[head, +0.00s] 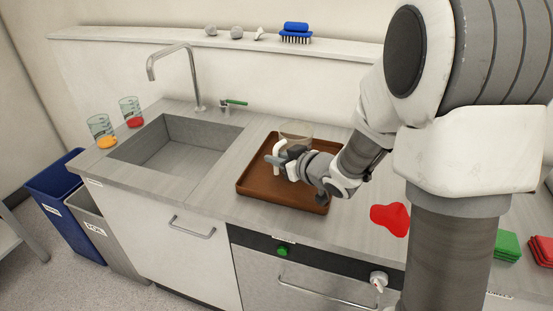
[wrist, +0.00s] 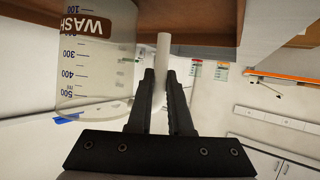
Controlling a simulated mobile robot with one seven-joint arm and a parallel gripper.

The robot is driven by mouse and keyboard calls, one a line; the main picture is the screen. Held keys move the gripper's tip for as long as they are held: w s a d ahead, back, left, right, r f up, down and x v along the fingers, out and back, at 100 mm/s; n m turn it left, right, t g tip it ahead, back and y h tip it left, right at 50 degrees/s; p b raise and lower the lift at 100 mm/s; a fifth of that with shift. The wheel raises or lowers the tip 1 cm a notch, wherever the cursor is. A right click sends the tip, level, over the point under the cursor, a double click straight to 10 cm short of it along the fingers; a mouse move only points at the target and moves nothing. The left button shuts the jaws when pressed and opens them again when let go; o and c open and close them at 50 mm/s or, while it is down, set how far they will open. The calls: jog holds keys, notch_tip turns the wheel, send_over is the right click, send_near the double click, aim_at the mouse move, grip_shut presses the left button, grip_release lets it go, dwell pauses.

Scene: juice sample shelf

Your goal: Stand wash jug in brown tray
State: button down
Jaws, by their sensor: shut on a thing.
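The wash jug is a clear beaker with a white handle; in the head view the jug (head: 297,130) is upright within the outline of the brown tray (head: 253,191). In the wrist view, which is upside down, the jug (wrist: 95,65) shows a brown WASH label and a scale. My gripper (wrist: 160,85) is shut on its white handle, and it also shows in the head view (head: 279,158). The jug's base is cut off or hidden, so I cannot tell whether it touches the tray floor.
A sink (head: 175,142) with a tall tap lies left of the tray. Two beakers, one with orange liquid (head: 106,141) and one with red (head: 134,121), stand left of it. A red spill (head: 390,218) lies right of the tray. A shelf with a blue brush (head: 296,33) runs behind.

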jog(key=shift+f, duration=0.15)
jog(key=c, duration=0.8)
grip_release()
jog(key=shift+c, duration=0.2)
